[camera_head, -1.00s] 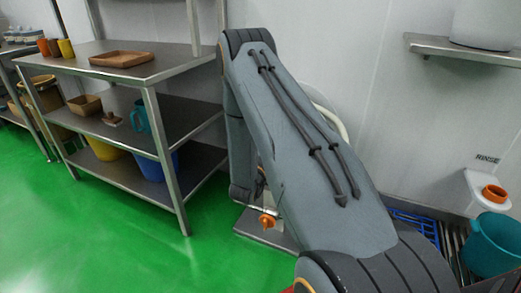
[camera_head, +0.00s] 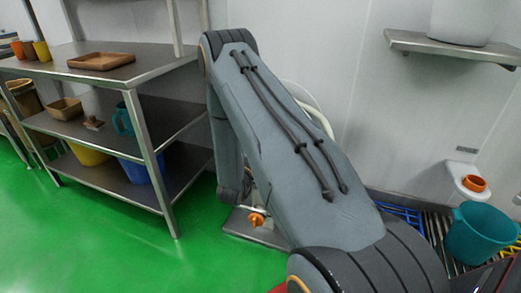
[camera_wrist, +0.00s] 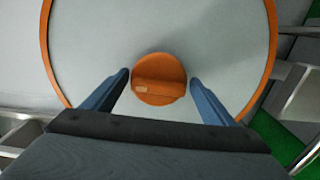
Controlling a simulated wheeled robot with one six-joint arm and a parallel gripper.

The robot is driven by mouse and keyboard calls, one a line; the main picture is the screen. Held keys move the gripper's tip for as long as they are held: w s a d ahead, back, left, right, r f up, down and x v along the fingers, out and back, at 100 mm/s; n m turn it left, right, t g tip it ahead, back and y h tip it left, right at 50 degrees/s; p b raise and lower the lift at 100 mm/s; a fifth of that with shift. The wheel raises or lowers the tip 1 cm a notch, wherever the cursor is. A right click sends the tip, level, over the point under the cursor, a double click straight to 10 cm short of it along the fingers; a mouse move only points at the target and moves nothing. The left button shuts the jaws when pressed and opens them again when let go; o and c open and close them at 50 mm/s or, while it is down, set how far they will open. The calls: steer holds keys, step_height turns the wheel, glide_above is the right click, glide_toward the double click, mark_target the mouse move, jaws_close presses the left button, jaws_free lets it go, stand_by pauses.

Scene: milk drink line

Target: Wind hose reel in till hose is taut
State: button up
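In the wrist view a large grey round face with an orange rim, seemingly the hose reel (camera_wrist: 88,55), fills the upper part. A round orange knob (camera_wrist: 159,88) with a raised bar sits at its middle. My gripper (camera_wrist: 160,76) points at this knob, with one blue finger on each side and thin gaps showing, so it looks open around the knob. In the head view my arm hides my gripper and most of the reel. A pale curved piece (camera_head: 322,117), perhaps hose, shows behind the arm. I cannot tell whether the hose is taut.
A steel shelf rack (camera_head: 150,152) stands at the left with a brown tray (camera_head: 101,61), bins and a teal jug. A small orange fitting (camera_head: 257,219) is low beside my arm. A teal bucket (camera_head: 480,237) stands at the right. Green floor is clear at front left.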

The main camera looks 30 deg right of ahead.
steer(key=v, duration=0.8)
steer(key=shift+p, duration=0.45)
steer(key=shift+d, duration=0.1)
